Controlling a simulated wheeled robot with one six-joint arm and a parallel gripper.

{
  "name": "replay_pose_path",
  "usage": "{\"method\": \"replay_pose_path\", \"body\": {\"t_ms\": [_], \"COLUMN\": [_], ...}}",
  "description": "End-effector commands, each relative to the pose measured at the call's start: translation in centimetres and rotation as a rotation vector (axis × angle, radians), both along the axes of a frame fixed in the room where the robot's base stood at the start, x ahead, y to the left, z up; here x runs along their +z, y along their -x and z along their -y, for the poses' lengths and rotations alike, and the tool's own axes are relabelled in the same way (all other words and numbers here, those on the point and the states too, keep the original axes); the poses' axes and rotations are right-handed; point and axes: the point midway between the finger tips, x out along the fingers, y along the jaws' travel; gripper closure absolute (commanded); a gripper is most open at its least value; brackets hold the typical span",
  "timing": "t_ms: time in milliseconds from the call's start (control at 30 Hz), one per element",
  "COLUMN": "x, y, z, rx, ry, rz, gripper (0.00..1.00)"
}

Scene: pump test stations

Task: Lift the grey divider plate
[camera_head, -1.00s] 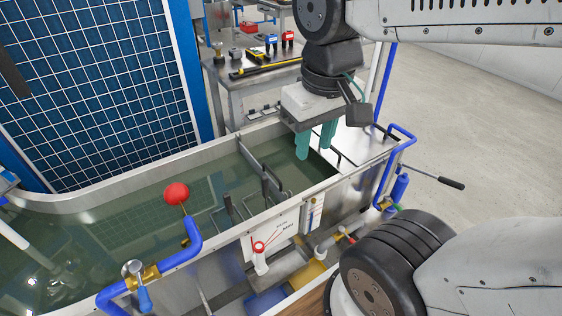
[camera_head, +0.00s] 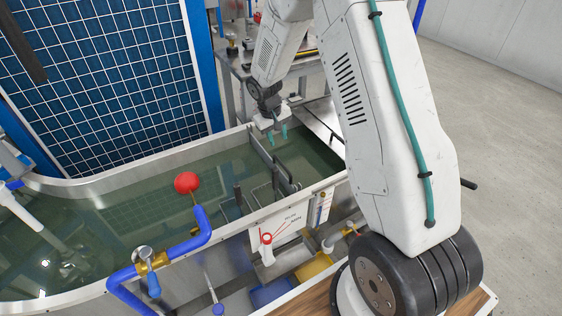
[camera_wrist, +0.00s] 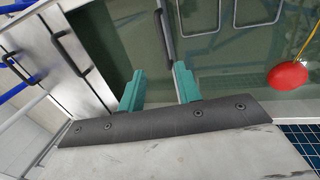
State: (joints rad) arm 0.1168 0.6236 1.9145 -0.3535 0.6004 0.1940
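The grey divider plate (camera_head: 260,152) stands on edge across the water tank (camera_head: 165,168), partly under water. In the wrist view the plate (camera_wrist: 168,25) is a narrow grey strip, with a dark handle (camera_wrist: 161,36) along it. My gripper (camera_head: 277,134) is above the tank near the far end of the plate. The handle and plate edge lie ahead of the gap between the fingertips. I see no contact.
A red ball float (camera_head: 187,182) on a rod and blue pipe (camera_head: 180,250) stand at the near tank rim. Wire frames (camera_wrist: 230,15) sit in the water beside the plate. Metal covers with dark handles (camera_wrist: 62,55) lie on the other side. A workbench (camera_head: 300,68) stands behind.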

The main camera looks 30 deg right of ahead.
Motion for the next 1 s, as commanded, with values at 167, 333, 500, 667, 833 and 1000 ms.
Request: {"method": "replay_pose_path", "body": {"t_ms": [167, 333, 500, 667, 833, 1000], "x": [-5.2, -7.2, -9.7, -12.2, -13.7, -14.1], "y": [-1.2, -1.4, -1.4, -1.4, -1.4, -1.4], "z": [0.7, 1.0, 1.4, 1.9, 2.3, 2.4], "rx": [0.009, 0.011, 0.012, 0.011, 0.013, 0.012], "ry": [-0.002, -0.003, -0.003, -0.003, -0.003, -0.003], "rz": [-0.012, -0.013, -0.015, -0.014, -0.014, -0.012], "gripper": [0.66, 0.66, 0.66, 0.66, 0.66, 0.66]}}
